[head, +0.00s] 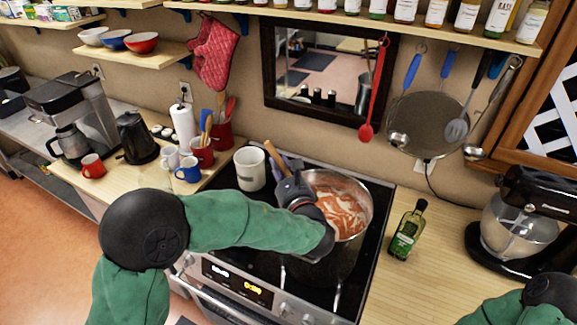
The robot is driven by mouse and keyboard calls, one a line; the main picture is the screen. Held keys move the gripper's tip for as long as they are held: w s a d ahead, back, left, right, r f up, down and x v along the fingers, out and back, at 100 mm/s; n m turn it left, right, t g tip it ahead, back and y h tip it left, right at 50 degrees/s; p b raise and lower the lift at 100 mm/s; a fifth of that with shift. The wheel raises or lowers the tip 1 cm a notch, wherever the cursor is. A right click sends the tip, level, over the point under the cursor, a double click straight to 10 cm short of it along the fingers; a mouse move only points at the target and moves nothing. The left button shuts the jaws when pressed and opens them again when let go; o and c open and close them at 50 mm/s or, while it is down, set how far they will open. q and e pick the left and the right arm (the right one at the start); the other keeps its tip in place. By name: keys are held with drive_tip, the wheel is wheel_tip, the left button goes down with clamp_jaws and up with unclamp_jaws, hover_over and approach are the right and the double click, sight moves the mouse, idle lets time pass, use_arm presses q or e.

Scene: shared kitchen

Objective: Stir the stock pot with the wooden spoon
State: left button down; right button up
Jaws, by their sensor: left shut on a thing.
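The stock pot (369,204) stands on the black stovetop, with red liquid streaked with white inside. My left gripper (292,188) is at the pot's left rim and shut on the wooden spoon (273,156). The spoon's handle sticks up to the left above the gripper, tilted. Its lower end is hidden behind my gripper and arm, so I cannot tell how deep it sits in the liquid. My left arm covers the front left of the pot. My right gripper is out of the picture; only part of that arm shows at the lower right.
A white canister (250,170) stands left of the pot, close to my left arm. A green bottle (407,230) and a stand mixer (520,225) are on the right counter. Mugs (188,171) and a coffee maker (75,110) are on the left. Utensils hang on the back wall.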

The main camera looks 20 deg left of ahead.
use_arm(q)
drive_tip(key=shift+s+d, duration=1.55)
drive_tip(key=shift+s, duration=1.95)
drive_tip(key=w+d+b, duration=0.1)
drive_tip(key=w+d, duration=0.4)
drive_tip(key=shift+r, duration=0.1)
